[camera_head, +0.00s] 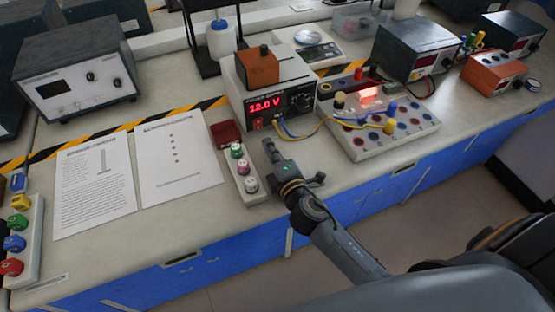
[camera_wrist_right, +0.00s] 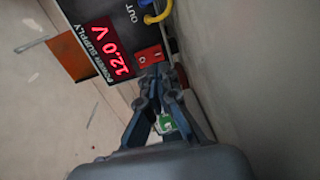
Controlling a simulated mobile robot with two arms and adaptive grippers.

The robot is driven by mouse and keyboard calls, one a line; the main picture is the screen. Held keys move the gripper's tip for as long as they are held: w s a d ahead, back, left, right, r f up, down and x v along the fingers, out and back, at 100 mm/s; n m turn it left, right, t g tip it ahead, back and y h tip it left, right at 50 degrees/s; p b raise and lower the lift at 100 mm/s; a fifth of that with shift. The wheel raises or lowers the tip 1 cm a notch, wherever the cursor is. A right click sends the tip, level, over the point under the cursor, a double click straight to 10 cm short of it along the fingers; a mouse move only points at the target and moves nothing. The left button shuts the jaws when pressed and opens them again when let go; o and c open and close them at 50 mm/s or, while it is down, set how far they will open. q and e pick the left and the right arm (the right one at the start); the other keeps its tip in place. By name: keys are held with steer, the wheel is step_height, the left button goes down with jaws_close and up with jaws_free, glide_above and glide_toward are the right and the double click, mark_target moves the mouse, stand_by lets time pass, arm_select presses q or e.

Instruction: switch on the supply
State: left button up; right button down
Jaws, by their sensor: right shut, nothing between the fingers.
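The power supply (camera_head: 275,90) is a grey-white box with a black front on the bench. Its red display (camera_head: 265,105) reads 12.0 V and is lit, also in the right wrist view (camera_wrist_right: 108,48). A red rocker switch (camera_head: 258,124) sits below the display; it shows in the wrist view too (camera_wrist_right: 150,56). My right gripper (camera_head: 268,145) is shut and empty, its tips close in front of the switch. In the wrist view the fingertips (camera_wrist_right: 160,76) are right by the switch; I cannot tell whether they touch it. My left gripper is not in view.
Yellow and blue leads (camera_head: 315,133) run from the supply to a circuit board (camera_head: 398,140) with a glowing red-orange part (camera_head: 370,95). An orange block (camera_head: 257,68) sits on the supply. A strip with coloured knobs (camera_head: 232,166) stands left of my gripper. Paper sheets (camera_head: 92,190) lie further left.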

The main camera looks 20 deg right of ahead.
steer(key=s, duration=0.6)
steer(key=shift+s+d+r, duration=0.1)
steer(key=shift+s+r, duration=0.2)
steer(key=shift+s, duration=0.1)
